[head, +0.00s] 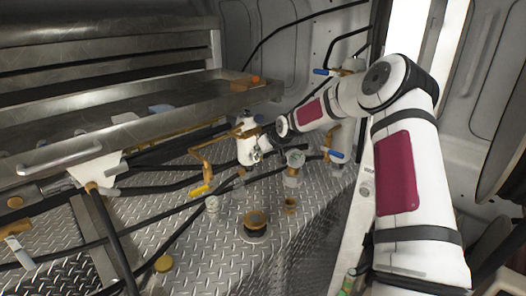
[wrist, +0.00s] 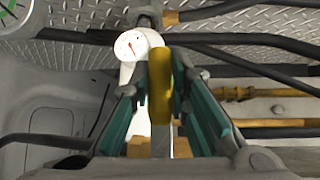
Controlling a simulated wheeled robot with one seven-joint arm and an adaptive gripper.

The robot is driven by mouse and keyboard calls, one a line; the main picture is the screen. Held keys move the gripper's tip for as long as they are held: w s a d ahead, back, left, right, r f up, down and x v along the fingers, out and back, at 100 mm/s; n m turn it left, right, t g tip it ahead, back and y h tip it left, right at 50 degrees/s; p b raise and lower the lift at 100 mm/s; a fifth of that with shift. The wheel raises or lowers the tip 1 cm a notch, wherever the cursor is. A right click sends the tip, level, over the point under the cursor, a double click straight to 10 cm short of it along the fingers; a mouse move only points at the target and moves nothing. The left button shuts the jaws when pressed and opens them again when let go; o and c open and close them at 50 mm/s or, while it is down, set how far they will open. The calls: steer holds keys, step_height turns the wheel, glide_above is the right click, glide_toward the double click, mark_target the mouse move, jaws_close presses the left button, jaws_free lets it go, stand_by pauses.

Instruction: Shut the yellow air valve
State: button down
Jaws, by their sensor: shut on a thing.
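The yellow air valve handle (wrist: 161,88) stands upright in the middle of the wrist view, between the teal-padded fingers of my gripper (wrist: 162,100). My gripper is shut on it; the fingers hide part of its lower end and the valve body. The handle cannot be made out there.
A round gauge (wrist: 130,45) with a red needle is just beyond the handle. Another yellow lever (head: 199,190) hangs left of my gripper. A metal tray (head: 200,103) juts out at left. Black hoses cross the diamond-plate floor.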

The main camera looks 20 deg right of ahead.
steer(key=shift+a+y, duration=0.15)
steer(key=shift+y, duration=0.15)
steer(key=c, duration=1.5)
jaws_free()
steer(key=v, duration=1.2)
